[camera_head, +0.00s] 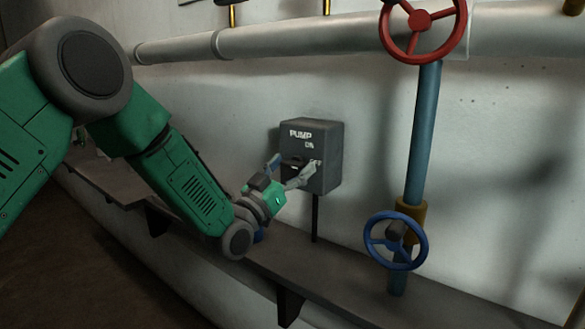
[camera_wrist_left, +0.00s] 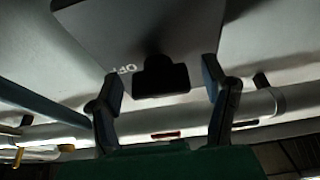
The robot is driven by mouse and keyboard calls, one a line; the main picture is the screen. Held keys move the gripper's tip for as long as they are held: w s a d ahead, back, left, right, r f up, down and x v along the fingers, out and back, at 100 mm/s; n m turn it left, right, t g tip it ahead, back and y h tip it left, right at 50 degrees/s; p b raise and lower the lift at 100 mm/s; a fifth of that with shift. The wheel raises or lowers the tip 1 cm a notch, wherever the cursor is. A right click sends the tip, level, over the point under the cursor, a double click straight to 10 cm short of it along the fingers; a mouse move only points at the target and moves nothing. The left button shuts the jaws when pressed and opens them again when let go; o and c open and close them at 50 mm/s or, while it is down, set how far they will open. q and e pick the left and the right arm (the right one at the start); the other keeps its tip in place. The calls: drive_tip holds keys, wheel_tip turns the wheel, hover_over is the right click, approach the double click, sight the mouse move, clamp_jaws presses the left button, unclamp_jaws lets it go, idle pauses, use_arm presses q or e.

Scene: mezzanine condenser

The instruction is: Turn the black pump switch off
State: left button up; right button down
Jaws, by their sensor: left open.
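The grey pump box (camera_head: 325,135) is fixed on the wall, with the words PUMP and ON on its face. Its black switch (camera_head: 292,160) sticks out of the face below the words. My left gripper (camera_head: 291,168) is open at the box, with one finger on each side of the switch. In the left wrist view the black switch (camera_wrist_left: 160,76) shows between the two spread fingers (camera_wrist_left: 162,88), with a gap on both sides. The word OFF is on the box face beside it. I cannot tell which way the switch is set. My right gripper is out of view.
A red valve wheel (camera_head: 420,20) and a blue valve wheel (camera_head: 396,241) sit on a vertical blue pipe (camera_head: 422,140) right of the box. A thick pale pipe (camera_head: 290,41) runs above. A narrow ledge (camera_head: 350,277) runs below. The wall between box and blue pipe is clear.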

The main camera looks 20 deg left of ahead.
use_arm(q)
drive_tip(key=v, duration=1.2)
drive_tip(key=shift+f, duration=0.2)
drive_tip(key=shift+w+a, duration=0.1)
drive_tip(key=shift+w, duration=0.05)
drive_tip(key=s+f+n+g+y, duration=0.15)
drive_tip(key=s+f+g, duration=0.4)
drive_tip(key=f, duration=0.85)
drive_tip(key=s+f+n+g+y, duration=0.1)
drive_tip(key=s+f+g+y, duration=0.35)
drive_tip(key=f, duration=0.85)
drive_tip(key=s+a+f+g, duration=0.1)
drive_tip(key=s+f+g, duration=0.2)
drive_tip(key=s, duration=0.6)
drive_tip(key=s+a+f+g+y, duration=0.1)
drive_tip(key=s+f+g, duration=0.3)
drive_tip(key=s, duration=0.5)
drive_tip(key=s+a+f+n+g, duration=0.1)
drive_tip(key=s+a+f+g, duration=0.1)
drive_tip(key=s+f, duration=0.3)
drive_tip(key=s+g, duration=0.1)
drive_tip(key=s, duration=0.2)
drive_tip(key=shift+s+a+y, duration=0.15)
drive_tip(key=shift+s+y, duration=0.15)
drive_tip(key=shift+s, duration=0.1)
